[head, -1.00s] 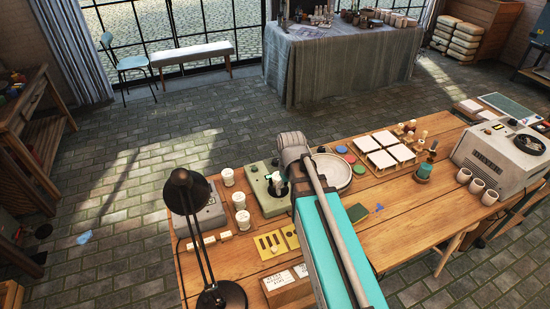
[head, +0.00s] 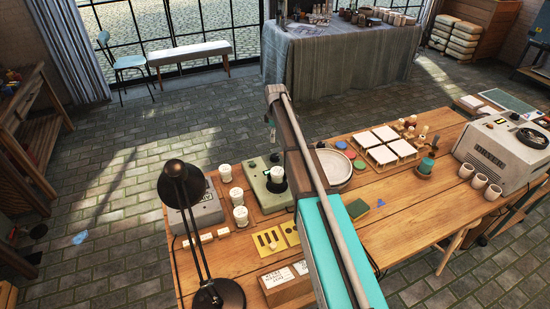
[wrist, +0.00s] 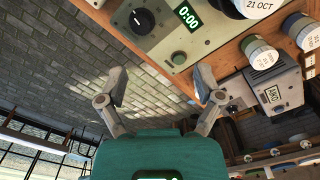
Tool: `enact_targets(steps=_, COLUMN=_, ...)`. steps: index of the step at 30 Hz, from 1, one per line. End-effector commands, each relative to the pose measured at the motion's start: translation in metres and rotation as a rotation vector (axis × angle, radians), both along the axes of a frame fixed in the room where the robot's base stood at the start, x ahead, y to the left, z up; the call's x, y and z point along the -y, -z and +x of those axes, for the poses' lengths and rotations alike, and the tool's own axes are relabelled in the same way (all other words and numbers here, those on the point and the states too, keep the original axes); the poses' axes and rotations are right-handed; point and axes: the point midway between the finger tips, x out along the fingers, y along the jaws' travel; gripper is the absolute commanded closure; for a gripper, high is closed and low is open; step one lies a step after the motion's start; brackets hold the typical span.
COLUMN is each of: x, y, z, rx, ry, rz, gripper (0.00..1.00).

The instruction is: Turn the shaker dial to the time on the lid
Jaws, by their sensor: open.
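The shaker, a pale grey-green box (head: 256,186) with a jar on its black holder, stands on the table left of my arm in the head view. In the wrist view its panel (wrist: 172,57) is at the top, with a black dial (wrist: 142,20) bearing a white pointer mark and a display (wrist: 187,17) reading 0:00. My gripper (wrist: 160,88) is open and empty, apart from the dial; my arm hides it in the head view. A white lid (wrist: 258,6) at the top edge reads "21 OCT"; the rest of it is cut off.
Several white-lidded jars (head: 237,196) stand left of the shaker. A grey device (head: 206,208) and a black lamp (head: 180,185) are further left. A white round plate (head: 335,168) lies right of my arm. The front right tabletop is mostly clear.

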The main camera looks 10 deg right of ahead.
Motion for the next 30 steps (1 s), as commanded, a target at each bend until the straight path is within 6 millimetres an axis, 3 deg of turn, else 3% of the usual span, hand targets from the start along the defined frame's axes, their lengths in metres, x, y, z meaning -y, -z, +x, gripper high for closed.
enact_targets(steps=1, x=0.001, y=0.003, z=0.016, rx=0.0, ry=-0.028, rz=0.0, gripper=0.15)
enact_targets(steps=7, x=0.003, y=0.005, z=0.035, rx=0.0, ry=-0.102, rz=0.0, gripper=0.15)
enact_targets(steps=22, x=0.003, y=0.006, z=0.036, rx=0.0, ry=-0.111, rz=0.0, gripper=0.15)
enact_targets(steps=30, x=0.003, y=0.017, z=0.036, rx=0.0, ry=-0.111, rz=0.0, gripper=0.15)
